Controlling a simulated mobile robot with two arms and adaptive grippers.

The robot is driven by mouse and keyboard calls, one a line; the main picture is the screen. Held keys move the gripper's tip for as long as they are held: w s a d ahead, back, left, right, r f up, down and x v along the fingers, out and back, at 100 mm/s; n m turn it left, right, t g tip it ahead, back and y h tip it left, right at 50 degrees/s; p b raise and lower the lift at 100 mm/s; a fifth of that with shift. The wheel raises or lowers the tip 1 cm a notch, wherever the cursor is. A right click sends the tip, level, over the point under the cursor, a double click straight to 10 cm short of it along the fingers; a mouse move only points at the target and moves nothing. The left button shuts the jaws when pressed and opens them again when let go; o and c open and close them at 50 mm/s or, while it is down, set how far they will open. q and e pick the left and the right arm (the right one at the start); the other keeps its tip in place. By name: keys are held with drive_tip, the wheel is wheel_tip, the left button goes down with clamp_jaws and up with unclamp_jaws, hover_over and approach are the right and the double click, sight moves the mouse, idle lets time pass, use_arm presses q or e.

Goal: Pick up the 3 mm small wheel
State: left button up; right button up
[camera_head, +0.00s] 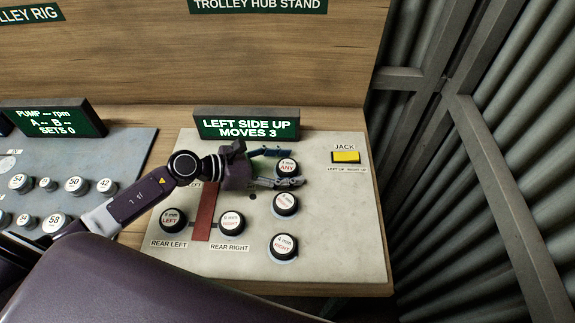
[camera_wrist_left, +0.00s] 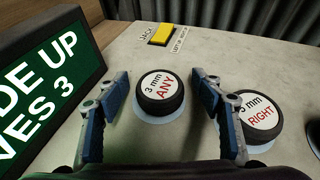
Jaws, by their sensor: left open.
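The 3 mm ANY wheel (camera_wrist_left: 160,92) lies between the fingers of my open left gripper (camera_wrist_left: 160,78), with a gap at each side. In the head view this wheel (camera_head: 287,167) is at the board's upper right, with the left gripper (camera_head: 292,168) around it. My right gripper is not in view.
A 4 mm RIGHT wheel (camera_head: 283,246) is nearest the front of that column. Two other wheels sit at REAR LEFT (camera_head: 173,221) and REAR RIGHT (camera_head: 232,222). A green sign (camera_head: 247,126) stands behind the gripper, and a yellow jack switch (camera_head: 346,157) is to the right.

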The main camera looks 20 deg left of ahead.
use_arm(q)
drive_tip(key=c, duration=1.3)
drive_tip(key=shift+o, duration=0.2)
drive_tip(key=shift+r, duration=0.1)
